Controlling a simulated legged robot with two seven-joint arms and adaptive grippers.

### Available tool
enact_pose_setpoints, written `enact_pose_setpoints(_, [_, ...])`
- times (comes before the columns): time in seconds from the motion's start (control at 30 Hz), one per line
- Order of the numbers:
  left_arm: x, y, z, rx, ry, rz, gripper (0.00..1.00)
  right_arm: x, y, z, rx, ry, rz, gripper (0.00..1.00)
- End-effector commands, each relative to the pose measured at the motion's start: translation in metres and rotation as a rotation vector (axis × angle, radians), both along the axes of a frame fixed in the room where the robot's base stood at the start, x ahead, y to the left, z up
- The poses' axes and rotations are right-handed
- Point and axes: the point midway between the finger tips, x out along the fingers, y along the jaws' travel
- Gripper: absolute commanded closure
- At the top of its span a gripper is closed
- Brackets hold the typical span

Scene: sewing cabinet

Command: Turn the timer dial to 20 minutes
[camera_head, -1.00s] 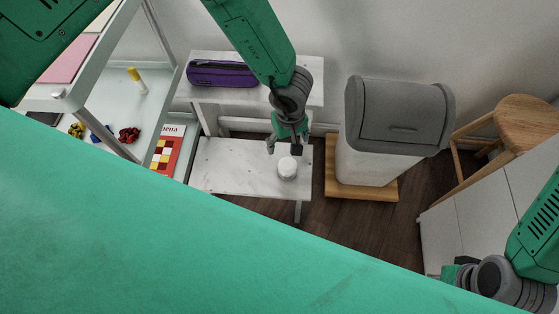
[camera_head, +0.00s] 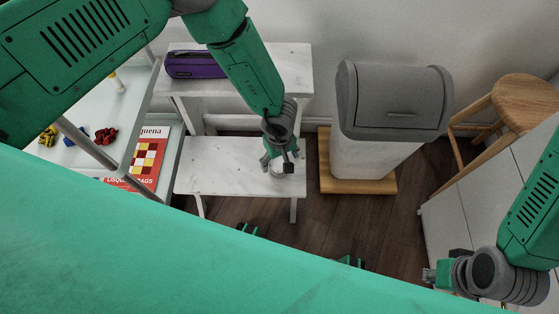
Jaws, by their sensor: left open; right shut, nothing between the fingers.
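The timer (camera_head: 277,172) is a small white round object on the lower white marble bench. My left gripper (camera_head: 278,163) is open right above and around it, its fingers on either side, and covers most of it. I cannot tell whether the fingers touch it. The dial's marks are too small to read. My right gripper (camera_head: 432,275) is shut and empty at the lower right, far from the timer.
The lower bench (camera_head: 226,167) is otherwise clear. Behind it, a higher bench (camera_head: 298,72) carries a purple case (camera_head: 194,65). A grey-lidded bin (camera_head: 393,102) stands to the right. A shelf unit at left holds a red book (camera_head: 147,160).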

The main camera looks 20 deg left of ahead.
Motion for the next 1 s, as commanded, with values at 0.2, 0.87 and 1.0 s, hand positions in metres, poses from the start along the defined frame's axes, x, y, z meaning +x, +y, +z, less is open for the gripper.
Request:
enact_pose_setpoints(0.2, [0.0002, 0.0002, -0.0016, 0.0, 0.0, 0.0, 0.27, 0.0001, 0.0, -0.0003, 0.0, 0.0, 0.0, 1.0])
enact_pose_setpoints(0.87, [-0.0004, 0.0007, -0.001, 0.001, 0.002, 0.15, 0.77, 0.0003, 0.0001, 0.007, 0.0, 0.0, 0.0, 1.0])
enact_pose_setpoints(1.0, [0.0001, 0.0005, -0.0013, 0.001, 0.001, 0.16, 0.77, 0.0002, 0.0001, 0.0066, 0.0, 0.0, 0.0, 1.0])
